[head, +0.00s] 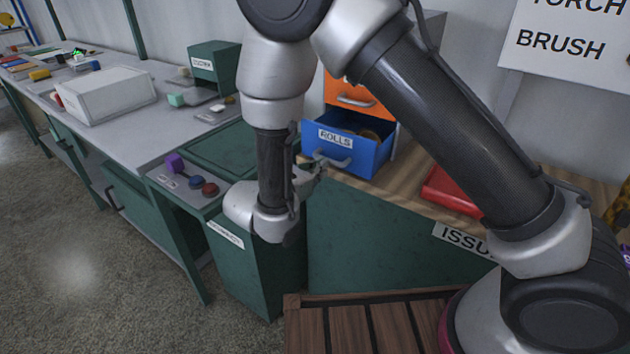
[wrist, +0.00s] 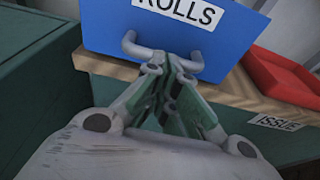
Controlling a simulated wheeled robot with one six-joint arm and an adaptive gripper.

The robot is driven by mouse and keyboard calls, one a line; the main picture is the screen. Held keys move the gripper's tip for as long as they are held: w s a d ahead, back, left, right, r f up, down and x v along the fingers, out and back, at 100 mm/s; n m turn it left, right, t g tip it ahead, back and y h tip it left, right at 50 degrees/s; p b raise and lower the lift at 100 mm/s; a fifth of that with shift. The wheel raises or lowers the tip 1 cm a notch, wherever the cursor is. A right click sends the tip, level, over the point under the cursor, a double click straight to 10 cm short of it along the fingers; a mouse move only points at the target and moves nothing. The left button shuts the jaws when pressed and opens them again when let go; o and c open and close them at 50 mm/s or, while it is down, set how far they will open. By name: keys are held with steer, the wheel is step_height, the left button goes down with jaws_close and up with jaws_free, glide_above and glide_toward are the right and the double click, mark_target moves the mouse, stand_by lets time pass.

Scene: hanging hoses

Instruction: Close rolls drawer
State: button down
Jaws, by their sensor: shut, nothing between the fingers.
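The blue rolls drawer (head: 350,146) is pulled open from a small cabinet on the wooden-topped counter, with its white ROLLS label and grey handle on the front. A brownish item shows inside it in the head view. In the wrist view the drawer front (wrist: 230,38) fills the top middle, with its handle (wrist: 190,62) just past my fingertips. My gripper (wrist: 165,62) is shut and empty, its tips close to the handle and drawer front; I cannot tell whether they touch. In the head view my gripper (head: 312,172) is small and partly hidden beside the handle.
An orange drawer (head: 357,98) sits above the blue one. A red tray (head: 450,192) lies to the right on the counter, also seen in the wrist view (wrist: 285,75). A green bench with a white box (head: 105,95) and coloured knobs stands at the left.

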mark_target(343, 148)
steer(key=x, duration=0.3)
steer(key=r+x, duration=0.1)
steer(key=x, duration=0.3)
steer(key=r+x, duration=0.1)
steer(key=x, duration=0.3)
steer(key=shift+w+d+r, duration=0.1)
steer(key=shift+w+d, duration=0.1)
steer(key=shift+w, duration=0.2)
steer(key=shift+w+d, duration=0.1)
steer(key=shift+w, duration=0.05)
steer(key=shift+r, duration=0.1)
